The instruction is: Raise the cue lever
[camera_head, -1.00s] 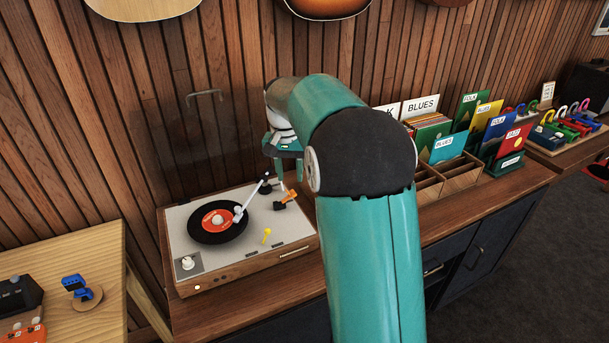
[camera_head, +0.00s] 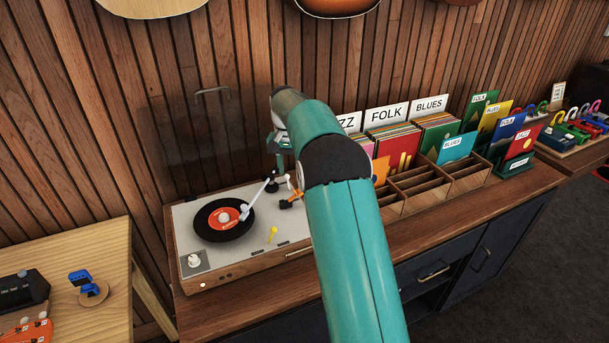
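The turntable (camera_head: 215,270) stands on the wooden cabinet. A black record (camera_head: 208,232) with an orange label lies on it. The pale tonearm (camera_head: 256,194) reaches over the record from its pivot at the back right. A small orange lever (camera_head: 289,201) sits right of the tonearm, and a small yellow lever (camera_head: 272,233) stands near the front. Neither carries a readable label, so I cannot tell for certain which is the cue lever. My gripper (camera_head: 283,168) is just above and behind the orange lever. My arm partly hides it; contact and finger opening are unclear.
A clear raised lid (camera_head: 190,135) stands behind the turntable. Wooden record bins (camera_head: 440,185) with JAZZ, FOLK and BLUES cards are to the right. A pale wooden table (camera_head: 75,260) with a blue clip-like item (camera_head: 80,282) is at left. The cabinet's front strip is clear.

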